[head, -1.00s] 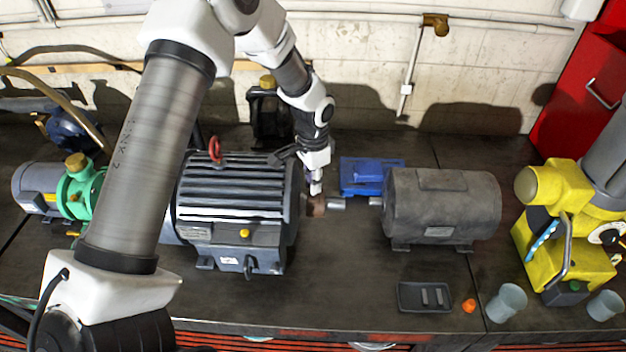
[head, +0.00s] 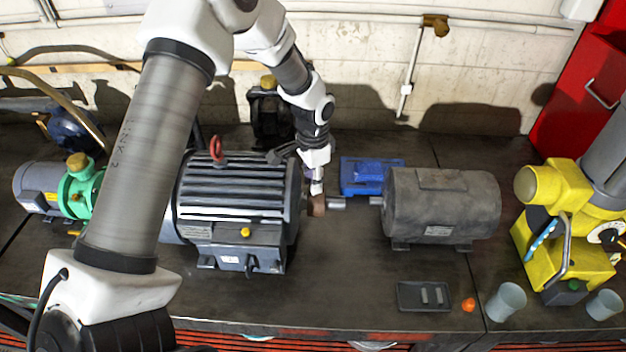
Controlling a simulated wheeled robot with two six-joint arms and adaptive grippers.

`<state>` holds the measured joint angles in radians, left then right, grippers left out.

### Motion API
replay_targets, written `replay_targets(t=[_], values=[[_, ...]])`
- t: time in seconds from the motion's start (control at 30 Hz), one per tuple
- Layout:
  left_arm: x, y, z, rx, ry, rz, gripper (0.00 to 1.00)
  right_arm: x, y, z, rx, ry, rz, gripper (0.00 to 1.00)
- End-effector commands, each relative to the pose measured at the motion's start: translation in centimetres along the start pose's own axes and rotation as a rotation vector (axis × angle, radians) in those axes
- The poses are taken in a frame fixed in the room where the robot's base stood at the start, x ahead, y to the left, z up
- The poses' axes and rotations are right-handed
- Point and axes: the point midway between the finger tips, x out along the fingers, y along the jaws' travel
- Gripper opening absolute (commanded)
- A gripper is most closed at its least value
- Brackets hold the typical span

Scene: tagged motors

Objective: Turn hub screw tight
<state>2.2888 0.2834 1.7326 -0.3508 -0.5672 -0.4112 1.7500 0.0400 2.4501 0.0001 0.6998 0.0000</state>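A brown hub (head: 318,206) sits on the shaft between the large dark ribbed motor (head: 235,200) and the plain grey motor (head: 440,205). A short shaft piece (head: 338,203) shows just right of the hub. My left arm reaches over the ribbed motor, and my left gripper (head: 316,184) points down at the top of the hub, touching it or just above. Its fingers are too small to tell open from shut, and a screw or tool there cannot be made out. My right gripper is not in view.
A dark tray (head: 424,296) with small metal pieces, an orange piece (head: 468,304) and cups (head: 506,301) lie at the front right. A yellow machine (head: 565,230) stands at the right. The bench front centre is clear.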

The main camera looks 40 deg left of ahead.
Motion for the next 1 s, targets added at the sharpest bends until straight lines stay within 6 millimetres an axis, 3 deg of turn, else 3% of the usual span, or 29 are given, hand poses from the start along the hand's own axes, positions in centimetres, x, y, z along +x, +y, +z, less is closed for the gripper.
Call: replay_targets(t=[0.5,0.63,1.0], values=[[-10.9,0.1,0.0,0.000,0.004,-0.003,0.28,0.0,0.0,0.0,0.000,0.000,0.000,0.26],[-11.8,0.1,0.1,0.001,0.003,-0.003,0.28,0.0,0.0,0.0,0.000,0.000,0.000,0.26],[-11.8,0.1,0.1,0.000,0.002,-0.002,0.28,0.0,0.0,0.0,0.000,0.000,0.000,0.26]])
